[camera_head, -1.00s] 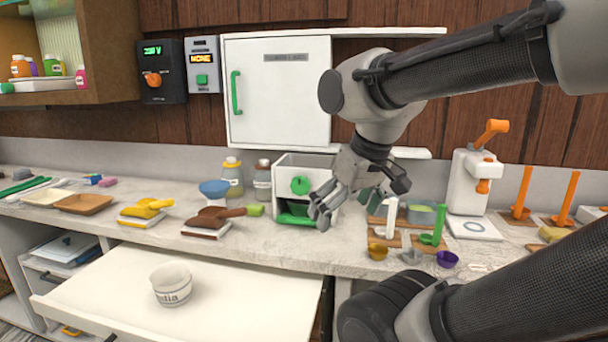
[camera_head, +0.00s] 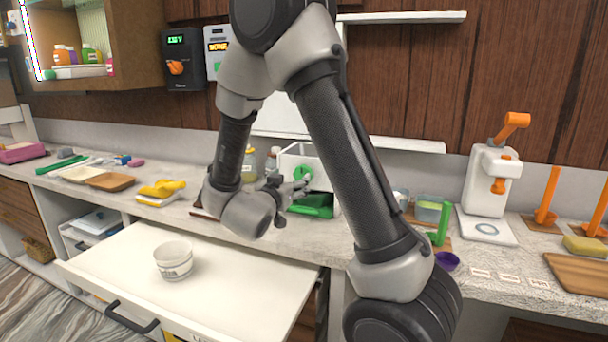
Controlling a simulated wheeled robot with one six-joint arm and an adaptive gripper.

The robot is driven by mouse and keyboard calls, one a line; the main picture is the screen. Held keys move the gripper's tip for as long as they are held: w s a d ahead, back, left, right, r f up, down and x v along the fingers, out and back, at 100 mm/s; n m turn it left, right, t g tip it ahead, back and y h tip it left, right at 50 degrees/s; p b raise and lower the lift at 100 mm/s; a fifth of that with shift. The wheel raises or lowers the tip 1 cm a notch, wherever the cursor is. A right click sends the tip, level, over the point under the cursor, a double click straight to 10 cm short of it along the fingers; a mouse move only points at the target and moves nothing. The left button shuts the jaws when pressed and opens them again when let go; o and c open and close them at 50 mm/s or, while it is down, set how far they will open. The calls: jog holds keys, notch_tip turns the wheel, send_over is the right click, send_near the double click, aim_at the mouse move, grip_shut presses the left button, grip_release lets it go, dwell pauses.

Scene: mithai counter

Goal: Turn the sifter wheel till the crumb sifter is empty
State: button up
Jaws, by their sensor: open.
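The crumb sifter (camera_head: 293,158) is a white box on the counter near the back wall. Its green wheel (camera_head: 303,173) is on the front face, partly covered by my fingers. A green tray or scoop (camera_head: 313,206) shows below it. My gripper (camera_head: 294,187) is open, coming from the left, with its fingertips close to the wheel. I cannot tell whether they touch it. My wrist and forearm hide part of the counter. The inside of the sifter does not show, so I cannot tell how many crumbs it holds.
A white cup (camera_head: 173,261) stands on the pulled-out white drawer (camera_head: 225,290) in front. A yellow scoop (camera_head: 162,188) lies to the left, and jars (camera_head: 249,163) stand behind my wrist. A white press with an orange lever (camera_head: 490,180) and a purple cup (camera_head: 447,262) are on the right.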

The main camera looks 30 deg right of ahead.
aim_at(302, 174)
jog(key=shift+g+h, duration=0.3)
jog(key=shift+h, duration=0.3)
jog(key=x, duration=0.7)
jog(key=shift+s+d, duration=0.3)
jog(key=shift+d, duration=0.1)
jog(key=c, duration=1)
